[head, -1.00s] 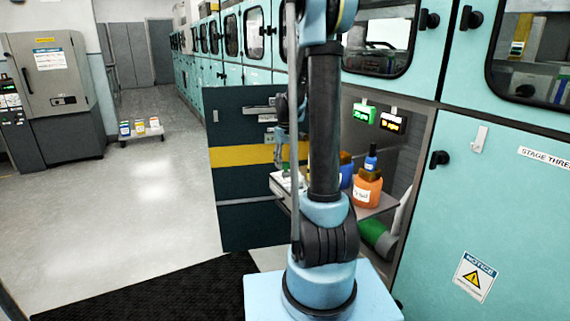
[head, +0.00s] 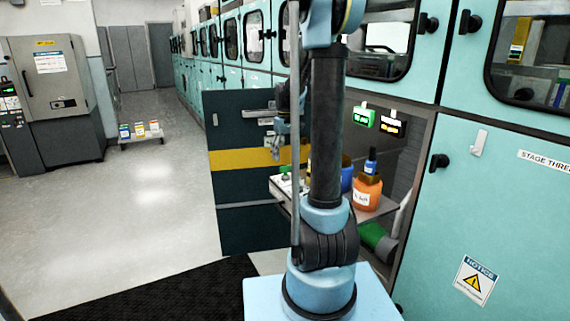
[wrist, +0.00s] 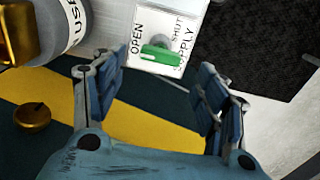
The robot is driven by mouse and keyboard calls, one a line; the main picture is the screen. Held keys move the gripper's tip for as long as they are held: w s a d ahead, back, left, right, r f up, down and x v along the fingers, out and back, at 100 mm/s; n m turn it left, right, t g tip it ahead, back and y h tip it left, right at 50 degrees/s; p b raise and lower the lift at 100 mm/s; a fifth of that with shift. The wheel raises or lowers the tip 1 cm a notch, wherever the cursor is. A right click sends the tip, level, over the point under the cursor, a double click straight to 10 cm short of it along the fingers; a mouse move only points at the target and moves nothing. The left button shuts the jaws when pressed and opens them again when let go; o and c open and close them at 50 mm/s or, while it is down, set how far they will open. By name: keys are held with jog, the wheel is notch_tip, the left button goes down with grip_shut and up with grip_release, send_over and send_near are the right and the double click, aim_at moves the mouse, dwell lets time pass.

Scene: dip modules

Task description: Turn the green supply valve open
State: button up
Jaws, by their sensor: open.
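The green supply valve (wrist: 160,53) shows in the wrist view as a green lever on a white plate (wrist: 152,72) marked OPEN, SHUT and SUPPLY. OPEN is at the plate's left, SHUT towards its upper right. The lever lies across the picture; which mark it points to is hard to tell. In the head view the valve (head: 286,171) is a small green spot at the left end of the cabinet shelf. My gripper (wrist: 165,80) is open and empty, its fingers spread to either side below the valve in the picture, apart from it. In the head view my gripper (head: 279,148) is above the valve.
An orange bottle (head: 367,192) and a blue container (head: 346,178) stand on the shelf (head: 378,208). The open dark cabinet door (head: 240,172) with a yellow stripe is to the left. A brass knob (wrist: 32,117) and a grey container (wrist: 62,30) are left in the wrist view.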

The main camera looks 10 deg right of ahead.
aim_at(285, 166)
notch_tip(285, 166, up, 7)
jog(key=shift+f, duration=0.2)
dwell(0.4)
